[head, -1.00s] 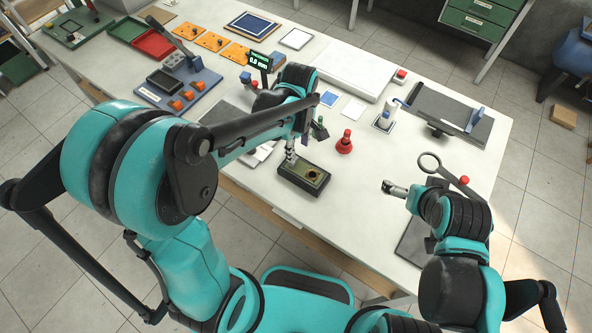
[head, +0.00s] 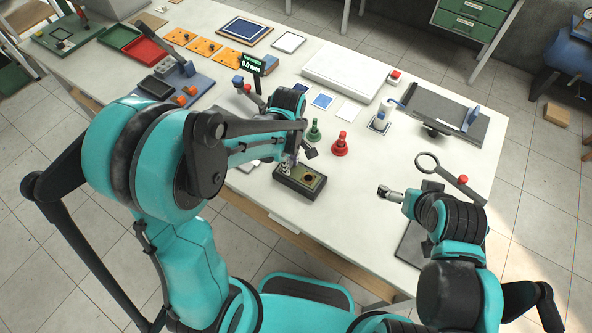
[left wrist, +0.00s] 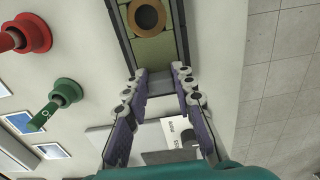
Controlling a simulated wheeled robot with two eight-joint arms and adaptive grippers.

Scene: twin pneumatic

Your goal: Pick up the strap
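I cannot make out with certainty which thing is the strap. My left gripper (head: 288,164) is low at the far end of a black box (head: 299,183) with an olive top and a round brass ring. In the left wrist view the two fingers (left wrist: 156,74) are apart, with the olive top (left wrist: 153,50) and brass ring (left wrist: 147,16) just beyond their tips. A grey end strip (left wrist: 159,83) lies between the fingertips; contact is unclear. My right gripper (head: 385,190) hangs over the table's right part, small and foreshortened, holding nothing visible.
A red knobbed piece (head: 340,145) and a green one (head: 314,131) stand just beyond the box. A ring-ended handle (head: 447,178) lies near my right gripper. A large white slab (head: 349,76) is at the back.

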